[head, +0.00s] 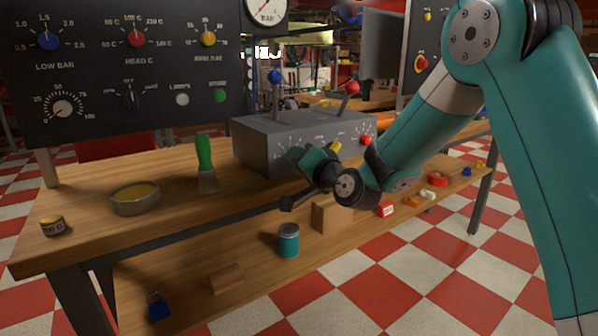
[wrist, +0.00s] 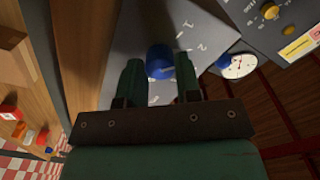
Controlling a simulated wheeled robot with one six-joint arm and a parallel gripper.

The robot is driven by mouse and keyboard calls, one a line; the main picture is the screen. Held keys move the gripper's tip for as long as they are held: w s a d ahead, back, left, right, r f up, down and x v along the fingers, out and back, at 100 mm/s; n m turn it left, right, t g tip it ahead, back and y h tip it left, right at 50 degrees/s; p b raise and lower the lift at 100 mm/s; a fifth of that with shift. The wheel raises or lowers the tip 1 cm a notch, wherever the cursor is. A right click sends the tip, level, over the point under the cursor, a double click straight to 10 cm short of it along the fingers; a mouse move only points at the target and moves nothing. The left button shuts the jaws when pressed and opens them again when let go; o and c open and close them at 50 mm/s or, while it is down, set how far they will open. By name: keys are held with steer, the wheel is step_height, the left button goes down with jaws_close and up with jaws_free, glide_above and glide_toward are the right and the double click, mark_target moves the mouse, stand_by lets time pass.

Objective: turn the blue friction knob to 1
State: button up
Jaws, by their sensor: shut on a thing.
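The blue friction knob (wrist: 160,60) is on the sloped grey face of a box, with white marks and numerals beside it in the wrist view. My gripper (wrist: 160,75) is shut on the knob, one green finger on each side. The knob's pointer is hidden, so its setting cannot be read. In the head view my gripper (head: 306,160) is at the front of the grey box (head: 268,140) and the arm hides the knob.
Two levers with a blue ball (head: 274,76) and a red ball (head: 352,87) rise from the box. A green-handled scraper (head: 204,155) and a round tin (head: 135,204) are left on the bench. A teal can (head: 289,241) and a wooden block (head: 330,216) are on the lower shelf.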

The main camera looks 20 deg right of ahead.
steer(key=shift+f+n+b, duration=0.2)
steer(key=shift+n+b, duration=2.55)
steer(key=shift+n, duration=0.35)
steer(key=o, duration=0.9)
steer(key=shift+r, duration=0.1)
steer(key=shift+b+v, duration=2)
steer(key=shift+v, duration=6.8)
